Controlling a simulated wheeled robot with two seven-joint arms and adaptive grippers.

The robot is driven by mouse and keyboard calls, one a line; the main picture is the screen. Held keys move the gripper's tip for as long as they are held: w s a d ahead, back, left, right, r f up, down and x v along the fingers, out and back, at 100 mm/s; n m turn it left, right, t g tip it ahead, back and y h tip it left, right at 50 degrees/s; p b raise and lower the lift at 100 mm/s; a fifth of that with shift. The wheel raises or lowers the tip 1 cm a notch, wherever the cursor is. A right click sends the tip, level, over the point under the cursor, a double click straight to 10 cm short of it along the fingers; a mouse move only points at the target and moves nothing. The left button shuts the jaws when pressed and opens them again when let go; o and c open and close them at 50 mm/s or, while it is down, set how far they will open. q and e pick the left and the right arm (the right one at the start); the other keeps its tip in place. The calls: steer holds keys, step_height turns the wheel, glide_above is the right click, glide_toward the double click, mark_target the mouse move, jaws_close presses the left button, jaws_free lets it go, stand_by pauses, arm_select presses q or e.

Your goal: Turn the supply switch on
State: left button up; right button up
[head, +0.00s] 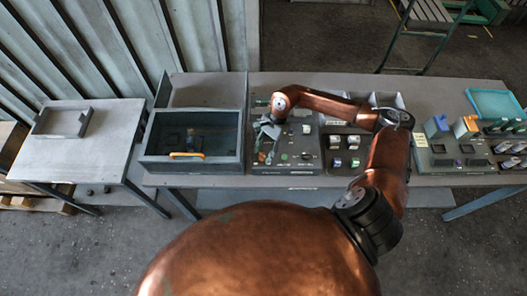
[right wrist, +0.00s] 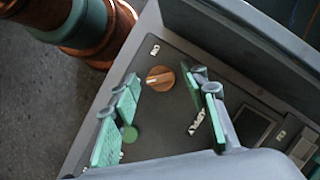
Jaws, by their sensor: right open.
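The supply switch looks to be the round orange knob (right wrist: 160,78) on a dark panel in the right wrist view. Its pale pointer mark points left in that view, not at the ON label (right wrist: 154,48) above it. My right gripper (right wrist: 166,84) is open, with green-padded fingers on either side of the knob in the picture. I cannot tell whether they touch it. In the head view my right gripper (head: 268,131) is over the left part of the grey control panel (head: 290,168), and it hides the knob there. My left gripper is not in view.
A grey box with a dark window and orange handle (head: 187,154) stands directly left of the panel. A module with several white-topped knobs (head: 336,162) is to its right. A green round part (right wrist: 130,133) sits near the left finger. A side table (head: 75,150) is far left.

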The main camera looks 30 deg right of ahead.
steer(key=shift+f, duration=0.1)
steer(key=shift+c, duration=0.3)
steer(key=c, duration=0.6)
jaws_close()
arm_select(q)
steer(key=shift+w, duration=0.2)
